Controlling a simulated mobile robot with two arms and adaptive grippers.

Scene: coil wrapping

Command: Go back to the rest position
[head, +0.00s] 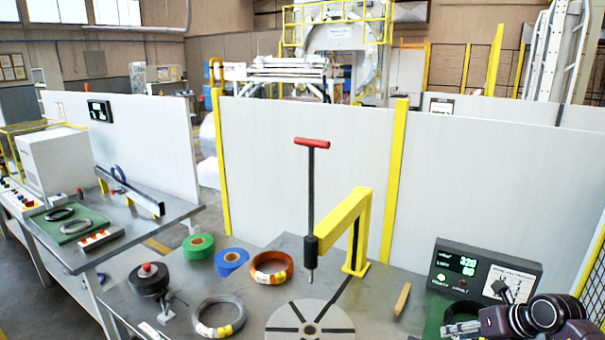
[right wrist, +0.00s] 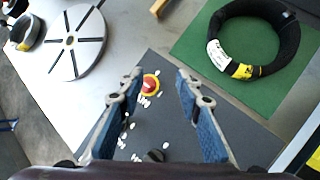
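My right gripper (head: 478,318) is at the lower right of the head view, near the control box. In the right wrist view (right wrist: 160,88) its two blue-padded fingers are spread apart with nothing between them. Beyond the fingers lies a dark panel (right wrist: 170,110) with a red button (right wrist: 150,84) on a yellow ring and small white labels. A black wrapped coil (right wrist: 285,65) with white and yellow labels lies on a green mat (right wrist: 190,45), apart from the fingers. My left gripper is not in view.
A slotted disc (head: 285,322) lies at the front under a yellow arm (head: 360,215) with a red-handled tool (head: 311,190). Orange (head: 272,268), blue (head: 232,261), green (head: 198,246) and grey (head: 219,317) coils sit left. A lit control box (head: 480,270) stands right.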

